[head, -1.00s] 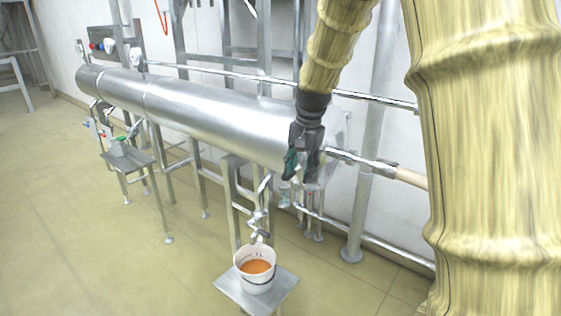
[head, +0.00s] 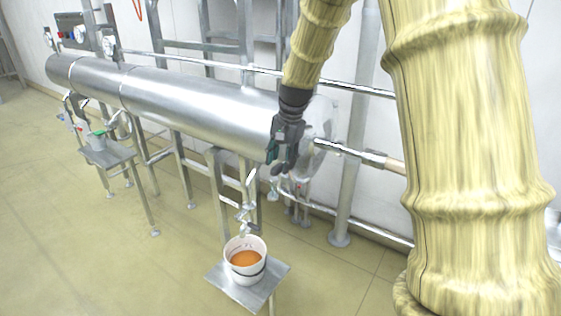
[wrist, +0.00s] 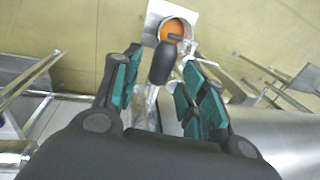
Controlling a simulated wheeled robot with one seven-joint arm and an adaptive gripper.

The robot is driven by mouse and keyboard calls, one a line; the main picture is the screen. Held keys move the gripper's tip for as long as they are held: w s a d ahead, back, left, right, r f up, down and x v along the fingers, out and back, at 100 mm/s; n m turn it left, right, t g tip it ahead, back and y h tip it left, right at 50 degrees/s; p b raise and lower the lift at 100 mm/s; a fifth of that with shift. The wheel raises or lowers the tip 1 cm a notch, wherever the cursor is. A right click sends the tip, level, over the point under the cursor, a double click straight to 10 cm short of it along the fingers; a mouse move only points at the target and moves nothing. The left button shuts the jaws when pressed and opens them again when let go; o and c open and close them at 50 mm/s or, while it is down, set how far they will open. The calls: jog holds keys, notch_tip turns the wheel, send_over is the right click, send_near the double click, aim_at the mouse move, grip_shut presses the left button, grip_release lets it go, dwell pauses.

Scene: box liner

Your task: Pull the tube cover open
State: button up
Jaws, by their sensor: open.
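The tube is a long shiny silver cylinder (head: 180,97) lying level across the head view. It also shows at the lower right of the wrist view (wrist: 280,135). My gripper (head: 276,160) is at the tube's right end and hides much of that end, so I cannot make out the cover clearly. In the wrist view my gripper (wrist: 155,85) is open, with a teal-padded finger on each side. A dark rounded knob (wrist: 163,62) shows between the fingertips. I cannot tell whether either finger touches it.
A white bucket with orange contents (head: 245,272) stands on a small metal plate (head: 262,291) below the tube's right end. It also shows in the wrist view (wrist: 187,24). Metal rails (head: 355,89) and a post (head: 352,190) stand behind my arm. Open floor lies at front left.

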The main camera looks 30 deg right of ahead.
jog(key=shift+w+a+f, duration=0.1)
jog(key=shift+w+f, duration=0.15)
jog(key=shift+f, duration=0.65)
grip_shut()
jog(key=shift+s, duration=0.1)
